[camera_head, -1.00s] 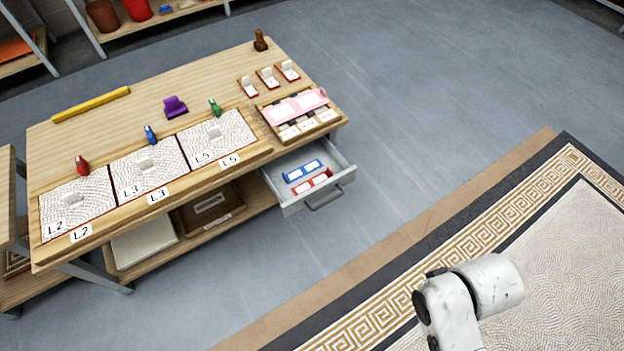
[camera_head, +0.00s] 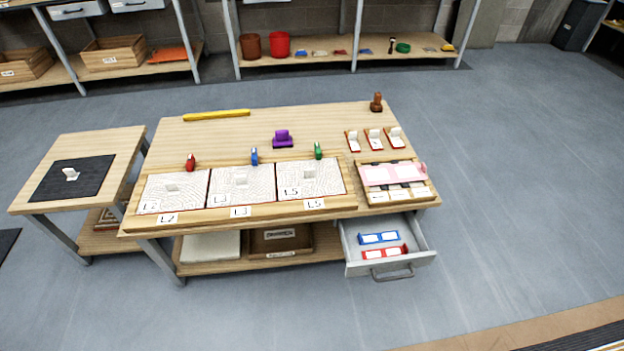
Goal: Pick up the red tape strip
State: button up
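The red tape strip (camera_head: 385,252), with white label patches, lies in the open grey drawer (camera_head: 414,259) at the right end of the wooden workbench (camera_head: 310,120). It lies nearer the drawer's handle than a blue strip (camera_head: 379,238) of similar shape, which lies behind it. Nothing covers the red strip. My gripper is not in the current view, so its state does not show.
Mosaic panels marked L2 (camera_head: 174,192), L3 and L5 lie along the bench front. A pink piece (camera_head: 380,175) lies above the drawer. A small side table (camera_head: 125,150) stands at left. Shelves line the back. The floor (camera_head: 500,230) right of the drawer is clear.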

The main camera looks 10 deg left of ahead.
aim_at(402, 250)
jog(key=i+l+z, duration=0.1)
jog(key=i, duration=1.25)
